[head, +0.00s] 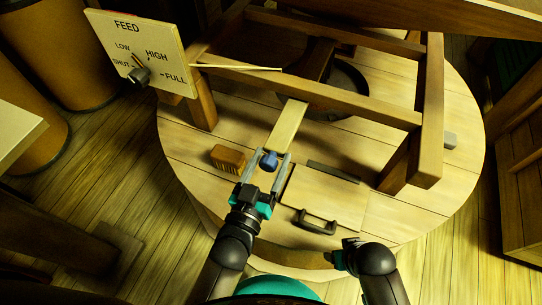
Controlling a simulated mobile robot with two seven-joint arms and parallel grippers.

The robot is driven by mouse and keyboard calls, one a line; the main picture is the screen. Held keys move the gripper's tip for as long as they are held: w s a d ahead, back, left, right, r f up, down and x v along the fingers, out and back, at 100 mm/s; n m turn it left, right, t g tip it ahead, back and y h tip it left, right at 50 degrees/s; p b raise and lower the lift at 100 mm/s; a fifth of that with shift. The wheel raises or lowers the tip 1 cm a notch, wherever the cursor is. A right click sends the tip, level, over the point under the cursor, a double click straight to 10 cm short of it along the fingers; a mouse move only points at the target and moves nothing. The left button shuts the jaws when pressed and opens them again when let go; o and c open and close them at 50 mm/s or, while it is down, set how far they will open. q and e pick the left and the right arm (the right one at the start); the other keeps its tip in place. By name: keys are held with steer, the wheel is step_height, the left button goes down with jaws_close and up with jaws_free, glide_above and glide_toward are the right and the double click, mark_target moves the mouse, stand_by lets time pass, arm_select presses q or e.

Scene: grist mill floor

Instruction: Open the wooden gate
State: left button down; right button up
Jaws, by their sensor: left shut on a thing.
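A pale wooden slat (287,125), which looks like the wooden gate, runs from under the dark wooden chute (316,62) towards me over the round millstone cover. A blue knob (269,160) sits at its near end. My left gripper (268,164) is shut on the blue knob, with one finger on each side of it. My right gripper (346,256) is low in the picture, over the near rim of the round cover, apart from the slat. Its fingers are too unclear to tell whether they are open.
A brush (228,158) lies left of my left gripper. A hatch (325,188) with a black handle (316,221) is to its right. A wooden frame (350,100) stands over the cover. A FEED dial board (140,52) with a black knob is at upper left.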

arm_select(q)
steer(key=shift+c, duration=1.8)
jaws_free()
steer(key=shift+a+f, duration=0.1)
steer(key=shift+a, duration=0.05)
steer(key=shift+s, duration=0.2)
steer(key=p+v, duration=0.4)
steer(key=v, duration=1.1)
arm_select(e)
steer(key=s+d+f, duration=0.2)
steer(key=s+f, duration=0.2)
steer(key=f, duration=0.3)
steer(key=shift+g, duration=0.3)
arm_select(q)
steer(key=shift+w, duration=0.15)
arm_select(e)
steer(key=shift+w+d, duration=0.1)
